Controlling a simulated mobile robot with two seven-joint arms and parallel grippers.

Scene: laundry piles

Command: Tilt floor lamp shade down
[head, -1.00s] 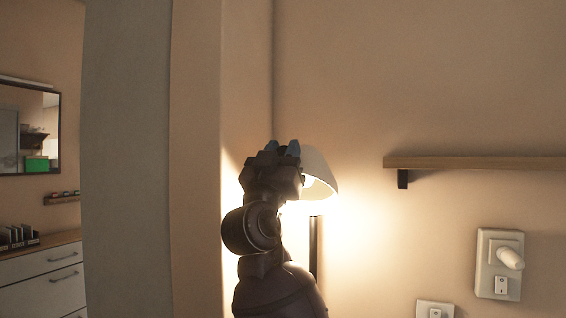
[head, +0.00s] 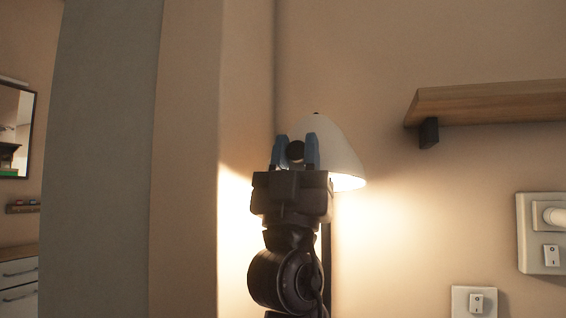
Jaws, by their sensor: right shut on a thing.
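The floor lamp's white shade (head: 338,150) is lit and opens downward, throwing light on the wall below it. Its dark pole (head: 326,245) shows partly behind my arm. My right gripper (head: 296,148) is in front of the shade's left side, pointing up. The shade's lower left part is hidden by the gripper. My left gripper is not in view.
A wooden shelf (head: 490,103) with a dark bracket is on the wall at right. Wall switches (head: 474,301) and a socket plate (head: 541,235) are below it. A wall corner and a grey upright panel (head: 105,150) stand at left. A drawer unit (head: 18,280) is at far left.

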